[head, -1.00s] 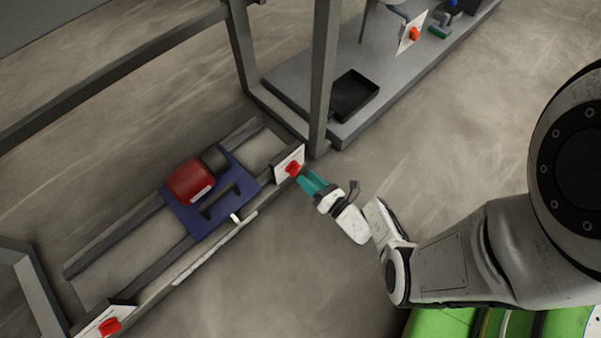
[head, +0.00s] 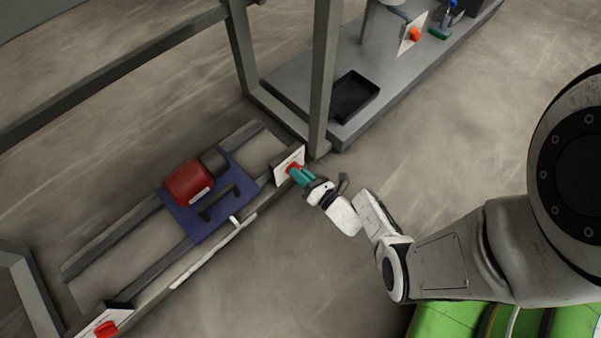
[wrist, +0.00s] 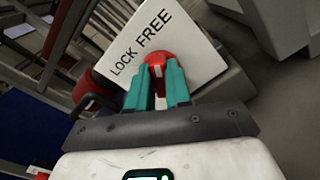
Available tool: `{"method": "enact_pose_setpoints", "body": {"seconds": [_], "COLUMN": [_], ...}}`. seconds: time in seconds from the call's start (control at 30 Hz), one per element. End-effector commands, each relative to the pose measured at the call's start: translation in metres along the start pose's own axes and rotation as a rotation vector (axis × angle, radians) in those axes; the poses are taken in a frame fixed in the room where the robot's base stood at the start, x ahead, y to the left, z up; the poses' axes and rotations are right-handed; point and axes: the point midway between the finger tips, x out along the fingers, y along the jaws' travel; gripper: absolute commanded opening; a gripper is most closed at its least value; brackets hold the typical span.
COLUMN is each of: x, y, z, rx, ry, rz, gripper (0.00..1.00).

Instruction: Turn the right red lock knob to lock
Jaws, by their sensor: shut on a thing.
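The right red lock knob (head: 291,167) sits on a white plate (head: 283,172) at the right end of the press rails. In the wrist view the red knob (wrist: 156,62) is between the two teal fingertips, and the white plate (wrist: 150,40) carries the words LOCK and FREE. A white mark on the knob lies near the fingertips. My gripper (head: 298,175) is shut on the knob, and its fingers (wrist: 158,82) cover the knob's lower part. The left red lock knob (head: 106,329) is on another white plate at the bottom left.
A blue carriage (head: 208,204) with a red motor (head: 188,184) and a black handle sits on the rails. A grey frame post (head: 321,90) stands just behind the right plate. A grey platform with a black tray (head: 353,96) lies beyond.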

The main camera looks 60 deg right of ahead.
Motion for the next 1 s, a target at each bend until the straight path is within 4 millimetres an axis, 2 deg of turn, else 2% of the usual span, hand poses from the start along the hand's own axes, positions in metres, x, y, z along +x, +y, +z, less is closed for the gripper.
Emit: {"method": "enact_pose_setpoints", "body": {"seconds": [0.03, 0.13, 0.57, 0.77, 1.0], "x": [-0.0002, -0.0002, -0.0004, -0.0003, -0.0003], "y": [-0.0002, -0.0002, -0.0001, 0.0011, 0.0022], "z": [-0.0001, -0.0001, -0.0002, -0.0006, -0.0009], "rx": [0.000, 0.000, -0.042, -0.153, -0.365], "ry": [0.000, 0.000, 0.000, 0.001, 0.001], "rz": [-0.001, -0.001, -0.001, 0.000, 0.000], "gripper": [0.09, 0.00, 0.00, 0.00, 0.00]}}
